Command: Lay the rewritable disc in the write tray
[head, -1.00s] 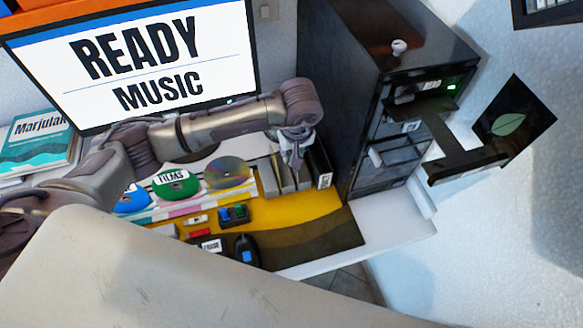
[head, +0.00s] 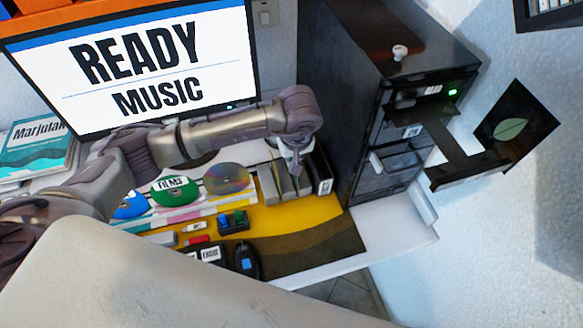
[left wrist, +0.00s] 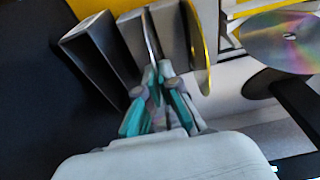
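My left gripper (head: 297,168) is over the grey upright disc stand (head: 272,188) on the desk. In the left wrist view its teal-padded fingertips (left wrist: 161,70) are close together at the thin silver edge of an upright disc (left wrist: 149,35) between grey dividers. I cannot tell whether they grip it, nor read which disc it is. A yellow-edged disc (left wrist: 197,45) stands to its right. A dark tray-like arm (head: 450,148) sticks out of the black cabinet (head: 345,90), below a green light; its label is unreadable. My right gripper is not in view.
A blue disc (head: 130,206), a green FILMS disc (head: 175,191) and a shiny rainbow disc (head: 229,179) lie left of the stand. A monitor (head: 135,70) reads READY MUSIC. Small blocks and a dark mouse-like device (head: 247,258) lie in front.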

